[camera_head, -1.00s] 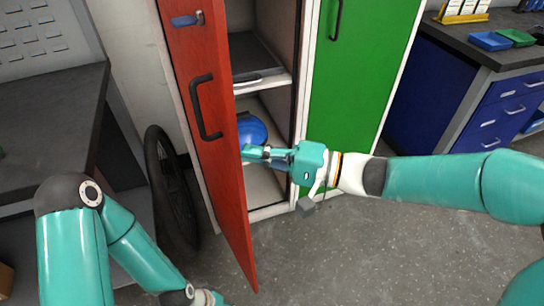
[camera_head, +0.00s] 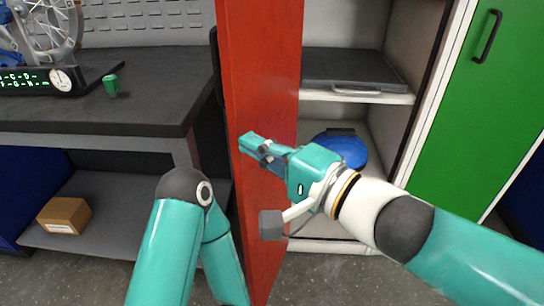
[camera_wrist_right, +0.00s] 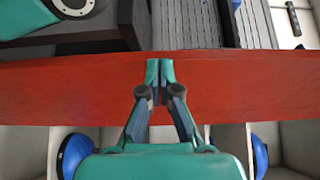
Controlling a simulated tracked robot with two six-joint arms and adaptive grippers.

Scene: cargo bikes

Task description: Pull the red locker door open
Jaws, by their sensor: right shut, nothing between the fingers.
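The red locker door (camera_head: 262,60) stands wide open, swung out to the left of the locker opening, with its inner face toward my right arm. Its handle is hidden now. My right gripper (camera_head: 254,147) is shut and empty, with its fingertips over the door's inner face; I cannot tell whether they touch it. In the right wrist view the door (camera_wrist_right: 240,88) crosses as a red band, and the shut fingers (camera_wrist_right: 158,75) lie over it. My left arm's elbow shows at lower left; its gripper is out of the picture.
The locker's shelf (camera_head: 355,96) holds a dark flat case, with a blue round object (camera_head: 343,148) below. A green door (camera_head: 480,110) is shut at the right. A dark workbench (camera_head: 150,90) stands left, close to the red door, with a cardboard box (camera_head: 64,215) beneath.

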